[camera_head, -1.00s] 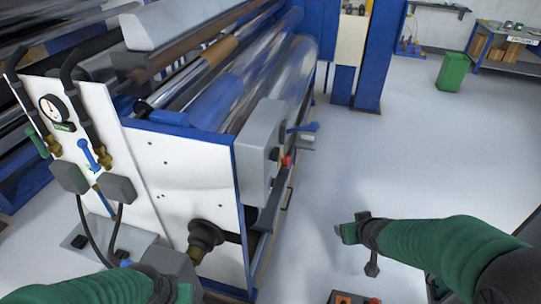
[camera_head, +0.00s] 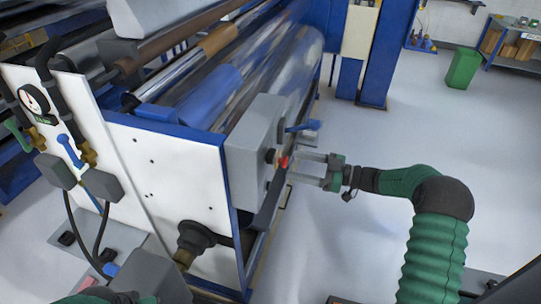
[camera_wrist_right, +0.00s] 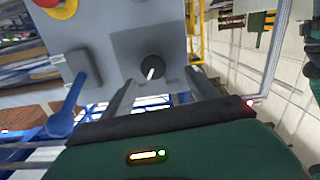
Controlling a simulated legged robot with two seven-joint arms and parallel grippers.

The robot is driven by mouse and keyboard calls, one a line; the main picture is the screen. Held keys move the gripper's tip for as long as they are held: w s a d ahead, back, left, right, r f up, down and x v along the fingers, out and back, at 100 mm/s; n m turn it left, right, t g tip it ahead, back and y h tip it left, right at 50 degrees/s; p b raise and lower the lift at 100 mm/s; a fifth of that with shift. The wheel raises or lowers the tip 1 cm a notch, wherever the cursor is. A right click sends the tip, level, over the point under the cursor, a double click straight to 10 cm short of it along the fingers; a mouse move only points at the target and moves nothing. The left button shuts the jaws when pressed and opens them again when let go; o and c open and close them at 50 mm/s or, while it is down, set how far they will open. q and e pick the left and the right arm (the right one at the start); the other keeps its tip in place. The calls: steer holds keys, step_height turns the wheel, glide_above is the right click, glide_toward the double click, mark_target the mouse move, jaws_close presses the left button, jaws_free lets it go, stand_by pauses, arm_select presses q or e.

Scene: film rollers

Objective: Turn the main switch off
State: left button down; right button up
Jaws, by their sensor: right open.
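A black rotary knob with a white mark (camera_wrist_right: 151,68), seemingly the main switch, sits on a grey plate in the right wrist view. The grey control box (camera_head: 253,140) that carries the controls is on the machine's near end in the head view. My right gripper (camera_head: 293,168) is open and reaches the box from the right. In the right wrist view its two fingers (camera_wrist_right: 160,82) point at the knob, one to each side; I cannot tell whether they touch it.
A red button (camera_head: 283,162) is close to the right fingertips; a red and yellow one (camera_wrist_right: 57,6) shows in the wrist view. A blue lever (camera_head: 301,127) juts from the box. Open floor (camera_head: 345,250) lies right of the machine. A green bin (camera_head: 463,68) stands far back.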

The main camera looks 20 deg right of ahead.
mark_target(275, 159)
steer(key=w, duration=0.1)
steer(key=w+a+p, duration=0.1)
steer(key=w, duration=0.1)
steer(key=w+a+p, duration=0.1)
steer(key=shift+w+f, duration=0.2)
steer(key=shift+f, duration=0.1)
steer(key=a, duration=0.3)
steer(key=shift+w+a+r, duration=0.15)
steer(key=shift+a, duration=0.2)
steer(key=shift+c, duration=0.8)
steer(key=shift+a, duration=0.1)
steer(key=shift+c, duration=1.1)
steer(key=shift+w+d+f, duration=0.15)
steer(key=shift+d+f, duration=0.05)
steer(key=shift+d, duration=0.65)
steer(key=c, duration=0.7)
steer(key=shift+d, duration=0.15)
steer(key=shift+c, duration=1.2)
arm_select(q)
steer(key=d+r, duration=0.2)
steer(key=shift+d+r, duration=0.15)
steer(key=shift+r, duration=0.25)
arm_select(e)
steer(key=shift+r, duration=0.1)
steer(key=shift+c, duration=0.2)
steer(key=shift+a, duration=0.2)
